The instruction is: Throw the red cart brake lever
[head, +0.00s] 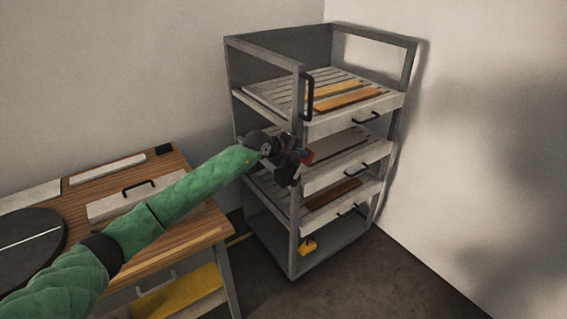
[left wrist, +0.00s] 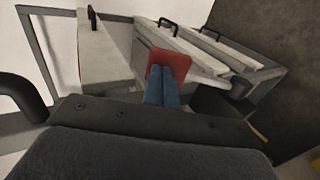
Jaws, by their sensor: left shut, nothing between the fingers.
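The cart (head: 294,225) is a grey frame with several slatted shelves, standing against the wall. A red piece, likely the brake lever (head: 308,157), shows small at the cart's near upright. In the left wrist view the red lever (left wrist: 170,65) is a flat red block straight beyond the fingertips. My left gripper (head: 303,154) is at the cart's front, its tips right at the red piece. Its two blue fingers (left wrist: 162,88) lie together, shut and empty. They overlap the lever's lower part; I cannot tell whether they touch. The lever's mount is hidden. My right gripper is out of view.
Shelf fronts have black handles (head: 366,118); a taller black handle (head: 309,93) stands on the near upright. Orange boards (head: 347,101) lie on the top shelf. A yellow object (head: 307,247) is low in the cart. A wooden table (head: 205,222) stands left under my arm.

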